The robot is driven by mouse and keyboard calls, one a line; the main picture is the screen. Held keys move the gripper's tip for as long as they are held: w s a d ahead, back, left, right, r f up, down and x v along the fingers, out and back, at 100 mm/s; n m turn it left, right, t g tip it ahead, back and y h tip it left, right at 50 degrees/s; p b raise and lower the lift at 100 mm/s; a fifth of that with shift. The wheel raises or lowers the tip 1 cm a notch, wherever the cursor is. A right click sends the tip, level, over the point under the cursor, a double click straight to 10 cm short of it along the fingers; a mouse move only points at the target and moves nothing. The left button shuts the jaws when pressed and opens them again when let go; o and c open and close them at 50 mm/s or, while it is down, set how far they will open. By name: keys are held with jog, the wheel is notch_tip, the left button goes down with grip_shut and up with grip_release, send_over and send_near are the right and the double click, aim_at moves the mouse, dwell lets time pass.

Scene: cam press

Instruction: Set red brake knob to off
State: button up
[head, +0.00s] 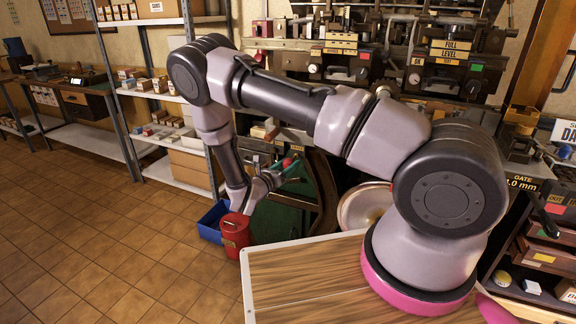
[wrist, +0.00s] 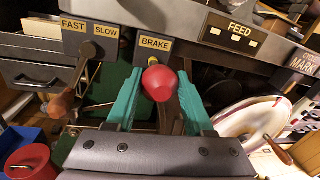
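The red brake knob (wrist: 160,84) sits under the yellow "BRAKE" label (wrist: 155,44) on the machine's grey front rail in the wrist view. My gripper (wrist: 160,88) has its two teal fingers apart, one on each side of the knob. Whether either finger touches the knob cannot be told. The knob's stem is mostly hidden behind the knob. In the head view the knob (head: 288,162) shows as a small red spot by my gripper (head: 282,172), partly covered by it. No "off" marking is readable.
Left of the knob is a lever with a brown handle (wrist: 62,104) under the "FAST" and "SLOW" labels. A pale wheel (wrist: 250,125) with a handle stands to the right. A red can (head: 236,232) and a blue bin (head: 211,222) stand on the floor below.

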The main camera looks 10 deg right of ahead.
aim_at(292, 159)
grip_shut()
jog(key=shift+w+a+x, duration=0.1)
jog(key=shift+w+x, duration=0.05)
jog(key=shift+x, duration=0.8)
jog(key=shift+w+a+x, duration=0.1)
jog(key=shift+a+x, duration=0.05)
jog(key=shift+x, duration=0.8)
jog(key=o, duration=1.2)
grip_release()
jog(key=shift+w, duration=0.1)
jog(key=shift+c, duration=0.2)
jog(key=v, duration=1)
jog(key=shift+s+a, duration=0.2)
jog(key=shift+s, duration=0.1)
